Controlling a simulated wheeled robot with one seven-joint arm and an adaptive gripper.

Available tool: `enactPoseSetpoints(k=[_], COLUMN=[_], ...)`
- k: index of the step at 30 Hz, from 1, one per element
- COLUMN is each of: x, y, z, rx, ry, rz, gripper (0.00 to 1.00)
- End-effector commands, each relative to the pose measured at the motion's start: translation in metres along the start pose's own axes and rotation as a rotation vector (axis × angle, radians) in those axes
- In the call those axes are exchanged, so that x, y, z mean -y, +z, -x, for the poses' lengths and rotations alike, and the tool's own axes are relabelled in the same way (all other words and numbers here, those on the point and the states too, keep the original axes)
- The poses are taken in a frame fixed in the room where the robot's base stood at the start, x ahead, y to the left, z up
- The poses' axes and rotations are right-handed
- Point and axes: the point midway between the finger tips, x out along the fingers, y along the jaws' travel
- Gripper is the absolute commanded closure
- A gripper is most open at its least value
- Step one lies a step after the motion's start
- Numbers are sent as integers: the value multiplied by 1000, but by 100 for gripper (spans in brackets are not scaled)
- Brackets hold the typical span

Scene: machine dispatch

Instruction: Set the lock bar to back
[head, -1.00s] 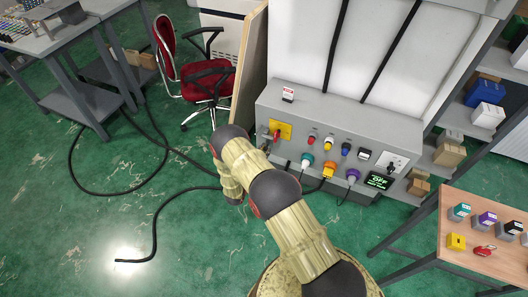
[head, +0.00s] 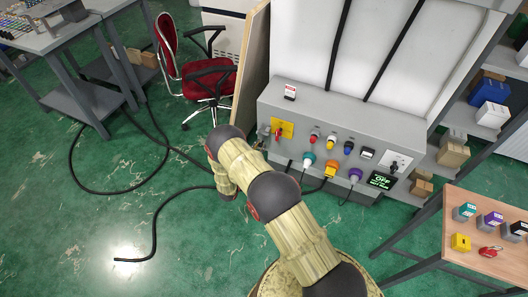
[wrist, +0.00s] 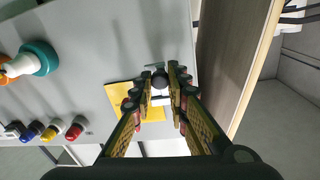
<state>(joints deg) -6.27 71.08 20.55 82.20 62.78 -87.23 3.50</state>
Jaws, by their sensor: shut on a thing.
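The yellow plate also shows in the wrist view (wrist: 122,95), partly behind my fingers. My gripper (wrist: 160,72) points at the panel beside this plate, its fingers close together around a small dark bar-like part (wrist: 159,79). I take this part to be the lock bar; its ends are mostly hidden by the fingers, so its exact setting cannot be read.
Red, yellow and blue knobs (wrist: 34,130) and a teal plug (wrist: 38,58) sit along the panel. A green-lit display (head: 382,181) reads OFF. A wooden board (wrist: 237,65) stands close beside the panel's end. A red chair (head: 205,75) and floor cables lie to the left.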

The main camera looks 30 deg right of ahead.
Motion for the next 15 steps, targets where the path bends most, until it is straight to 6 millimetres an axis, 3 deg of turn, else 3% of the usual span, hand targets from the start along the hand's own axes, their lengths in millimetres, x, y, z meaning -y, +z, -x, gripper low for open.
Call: enactPoseSetpoints(k=[8, 9, 15], x=[7, 7, 7], y=[0, 0, 0], z=[0, 0, 0], rx=[2, 2, 1], ry=[-9, -9, -8], rz=[-3, -3, -3], gripper=[100, 82, 70])
